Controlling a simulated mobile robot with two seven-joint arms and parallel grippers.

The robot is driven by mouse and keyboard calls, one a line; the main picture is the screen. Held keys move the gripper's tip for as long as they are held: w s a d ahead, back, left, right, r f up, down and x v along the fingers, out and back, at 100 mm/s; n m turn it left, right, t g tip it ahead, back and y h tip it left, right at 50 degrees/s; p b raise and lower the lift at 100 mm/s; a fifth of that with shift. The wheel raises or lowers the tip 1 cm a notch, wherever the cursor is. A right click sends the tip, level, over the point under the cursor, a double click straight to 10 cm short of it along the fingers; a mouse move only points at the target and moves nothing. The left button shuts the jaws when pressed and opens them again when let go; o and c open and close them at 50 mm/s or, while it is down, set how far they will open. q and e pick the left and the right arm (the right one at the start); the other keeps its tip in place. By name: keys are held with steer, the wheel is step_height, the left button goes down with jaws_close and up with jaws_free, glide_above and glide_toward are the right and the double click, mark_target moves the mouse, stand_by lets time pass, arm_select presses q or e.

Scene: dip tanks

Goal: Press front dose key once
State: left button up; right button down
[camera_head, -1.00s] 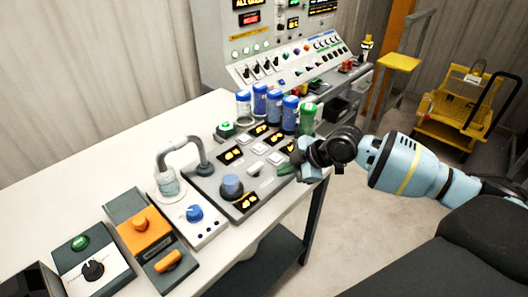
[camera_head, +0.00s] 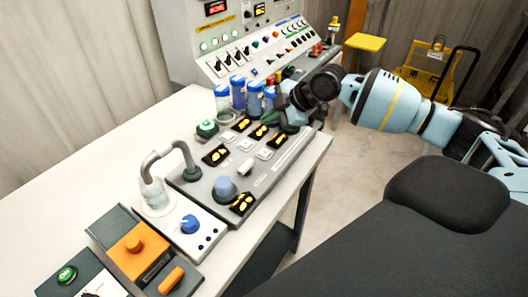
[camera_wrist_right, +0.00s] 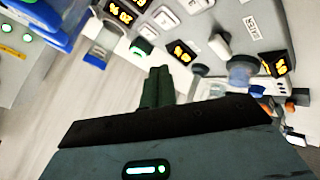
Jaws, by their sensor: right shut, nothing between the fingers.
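The grey dosing panel (camera_head: 213,196) lies on the white bench, with several amber displays, pale square keys and a blue-grey knob (camera_head: 224,189). One pale key (camera_head: 246,167) is nearest the knob; another (camera_head: 264,154) lies nearer the right edge. I cannot read which is the front dose key. My right gripper (camera_head: 271,117) is above the panel's far right end, near the bottles, apart from the pale keys. In the right wrist view its green fingers (camera_wrist_right: 157,88) are shut and empty, with pale keys (camera_wrist_right: 166,18) beyond them. My left gripper is not in view.
Several blue-capped bottles (camera_head: 238,92) stand behind the panel. A bent grey pipe and a glass jar (camera_head: 154,194) stand to its left. A blue-knob unit (camera_head: 190,226) and an orange block (camera_head: 130,251) are in front. The bench's left side is clear.

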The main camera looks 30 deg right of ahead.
steer(key=b, duration=0.3)
glide_above(269, 153)
step_height(269, 153, down, 7)
steer(key=shift+a+f+b, duration=0.1)
steer(key=shift+f+b, duration=0.2)
steer(key=shift+f, duration=0.25)
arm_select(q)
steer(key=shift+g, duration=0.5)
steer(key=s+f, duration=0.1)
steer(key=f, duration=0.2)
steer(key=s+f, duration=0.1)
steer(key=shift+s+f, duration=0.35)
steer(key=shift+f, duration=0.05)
arm_select(e)
steer(key=shift+w+f, duration=0.1)
steer(key=shift+f, duration=0.25)
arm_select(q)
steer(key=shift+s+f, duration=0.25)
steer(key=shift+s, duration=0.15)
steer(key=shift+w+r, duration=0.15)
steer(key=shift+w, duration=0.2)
arm_select(e)
steer(key=shift+f, duration=0.15)
steer(key=shift+f, duration=0.3)
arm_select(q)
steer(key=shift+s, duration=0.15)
